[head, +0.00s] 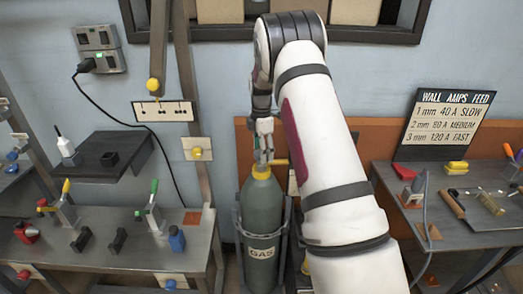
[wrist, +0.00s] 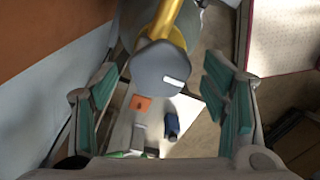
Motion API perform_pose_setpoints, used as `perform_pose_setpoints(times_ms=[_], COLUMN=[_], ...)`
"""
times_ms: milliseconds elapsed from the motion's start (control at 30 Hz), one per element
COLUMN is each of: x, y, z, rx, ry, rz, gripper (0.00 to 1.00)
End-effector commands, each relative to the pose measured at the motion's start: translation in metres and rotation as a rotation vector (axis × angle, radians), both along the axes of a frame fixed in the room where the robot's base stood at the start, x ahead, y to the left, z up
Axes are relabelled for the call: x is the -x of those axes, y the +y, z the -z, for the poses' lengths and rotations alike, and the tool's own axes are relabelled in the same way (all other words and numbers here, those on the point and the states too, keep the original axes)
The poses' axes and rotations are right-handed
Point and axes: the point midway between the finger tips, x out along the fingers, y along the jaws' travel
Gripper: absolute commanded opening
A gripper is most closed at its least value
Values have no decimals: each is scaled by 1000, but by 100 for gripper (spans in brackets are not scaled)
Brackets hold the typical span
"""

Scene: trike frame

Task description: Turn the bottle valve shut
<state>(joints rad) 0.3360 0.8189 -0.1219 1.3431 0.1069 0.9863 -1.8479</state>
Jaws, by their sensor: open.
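The grey-green gas bottle (head: 262,222) stands upright in a rack in the middle of the head view, with a GAS label. Its yellow valve (head: 262,172) sits on top. My gripper (head: 264,152) is just above the valve, fingers pointing down. In the wrist view a yellow bar (wrist: 172,22) runs from the top down to a grey round piece (wrist: 160,68) with a white patch. This piece lies between my two open, teal-padded fingers, with a visible gap on each side. I cannot tell whether anything touches them. My arm hides what is right of the bottle.
A workbench (head: 120,235) with clamps and small parts stands on the left, and another bench (head: 470,205) with tools on the right. An orange-brown panel (head: 365,150) and the wall are close behind the bottle. A welding sign (head: 450,125) stands at the right.

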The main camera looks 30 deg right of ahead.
Motion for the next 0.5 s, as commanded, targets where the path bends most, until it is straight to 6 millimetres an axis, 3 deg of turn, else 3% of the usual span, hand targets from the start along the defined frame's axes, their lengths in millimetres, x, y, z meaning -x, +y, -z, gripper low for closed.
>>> perform_pose_setpoints(times_ms=[33,233,500], x=[0,0,0], y=[0,0,0], z=[0,0,0], rx=[0,0,0], ry=[0,0,0], rz=[0,0,11], gripper=[68,22,20])
